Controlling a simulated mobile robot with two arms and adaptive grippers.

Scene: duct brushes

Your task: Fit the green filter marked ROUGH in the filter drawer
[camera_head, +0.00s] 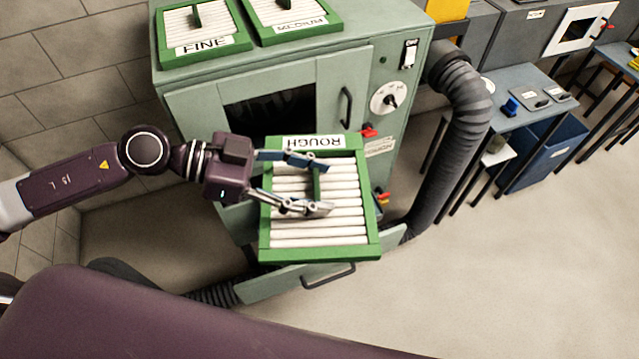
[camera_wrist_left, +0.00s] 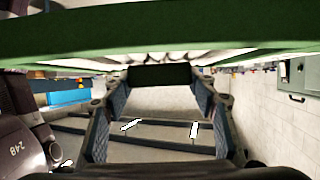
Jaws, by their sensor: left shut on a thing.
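The green-framed filter marked ROUGH (camera_head: 372,215), with white pleats, is in front of the cabinet in the head view. My left gripper (camera_head: 316,185) is shut on its green middle handle, which also shows between the fingers in the left wrist view (camera_wrist_left: 160,74). The filter drawer (camera_head: 265,288) is pulled out at the bottom of the cabinet, its front and handle showing below the filter. The filter hides most of the drawer's inside, and I cannot tell how high the filter is above it. My right gripper is not in view.
Filters marked FINE (camera_head: 205,46) and MEDIUM (camera_head: 331,22) lie on top of the green cabinet (camera_head: 190,105). A thick dark duct (camera_head: 468,120) runs down the cabinet's right side. A table (camera_head: 515,105) stands farther right. The floor (camera_head: 520,270) at right front is clear.

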